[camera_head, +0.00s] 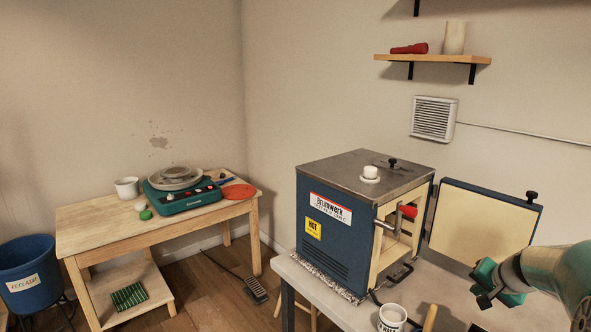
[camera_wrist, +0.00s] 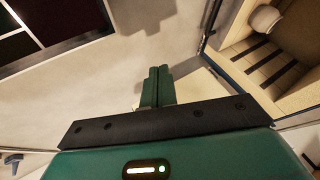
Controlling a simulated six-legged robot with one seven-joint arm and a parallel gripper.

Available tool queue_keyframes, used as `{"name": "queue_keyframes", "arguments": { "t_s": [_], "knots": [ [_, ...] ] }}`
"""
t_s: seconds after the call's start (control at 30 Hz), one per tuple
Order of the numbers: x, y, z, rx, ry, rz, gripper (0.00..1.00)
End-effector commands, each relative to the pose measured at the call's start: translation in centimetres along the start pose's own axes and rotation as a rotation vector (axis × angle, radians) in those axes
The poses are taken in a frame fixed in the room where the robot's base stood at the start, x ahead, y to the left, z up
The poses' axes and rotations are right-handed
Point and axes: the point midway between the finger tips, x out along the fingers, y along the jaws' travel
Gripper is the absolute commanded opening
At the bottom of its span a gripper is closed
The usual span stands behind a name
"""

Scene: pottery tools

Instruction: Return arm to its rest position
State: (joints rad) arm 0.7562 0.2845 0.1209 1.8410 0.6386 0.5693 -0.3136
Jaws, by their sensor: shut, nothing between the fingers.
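My gripper (camera_head: 480,299) is at the lower right of the head view, at the end of my green and grey arm. It is in front of the open kiln door (camera_head: 482,222) and to the right of the kiln (camera_head: 335,240). In the wrist view the two green fingers of my gripper (camera_wrist: 158,72) are together with nothing between them. The kiln's open interior (camera_wrist: 270,60) shows at the upper right of the wrist view, with a pale round piece (camera_wrist: 267,20) inside.
The kiln stands on a grey table (camera_head: 330,302) with a white mug (camera_head: 392,318) at its front. A wooden table (camera_head: 150,225) at the left holds a pottery wheel (camera_head: 190,190). A blue bucket (camera_head: 28,265) and a foot pedal (camera_head: 256,290) are on the floor. A shelf (camera_head: 432,59) hangs above.

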Motion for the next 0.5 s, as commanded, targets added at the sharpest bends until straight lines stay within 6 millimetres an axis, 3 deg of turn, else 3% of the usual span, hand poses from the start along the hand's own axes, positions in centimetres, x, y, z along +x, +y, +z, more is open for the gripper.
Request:
{"name": "queue_keyframes", "arguments": {
  "t_s": [0.1,0.5],
  "knots": [
    [0.2,-0.2,0.1,-0.002,-0.003,-0.001,0.0],
    [-4.8,-7.7,6.4,-0.183,-0.061,-0.002,0.0]
  ]
}}
